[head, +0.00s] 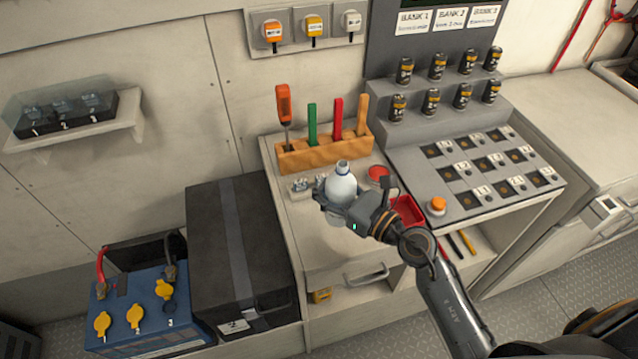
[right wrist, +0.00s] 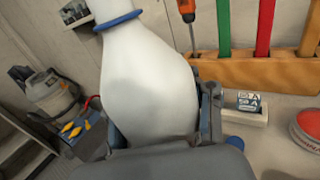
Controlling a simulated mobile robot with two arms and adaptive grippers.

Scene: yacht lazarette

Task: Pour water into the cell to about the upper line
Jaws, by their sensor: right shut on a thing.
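My right gripper (head: 345,205) is shut around the body of a white bottle (head: 341,184) over the counter. The bottle is roughly upright in the head view. In the right wrist view the white bottle (right wrist: 150,85) fills the middle, with a blue ring around its neck, between the fingers. I cannot tell whether its base touches the counter. The blue battery (head: 150,312), with yellow caps and red and black cables, sits at lower left, well away from the gripper. The water level and upper line inside the cell cannot be seen. My left gripper is out of view.
A black box (head: 238,255) stands between the battery and the counter (head: 325,245). An orange tool rack (head: 325,152) with a screwdriver and colored handles stands behind the bottle. A red round tin (head: 379,175) and red tray (head: 407,211) are close right of it.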

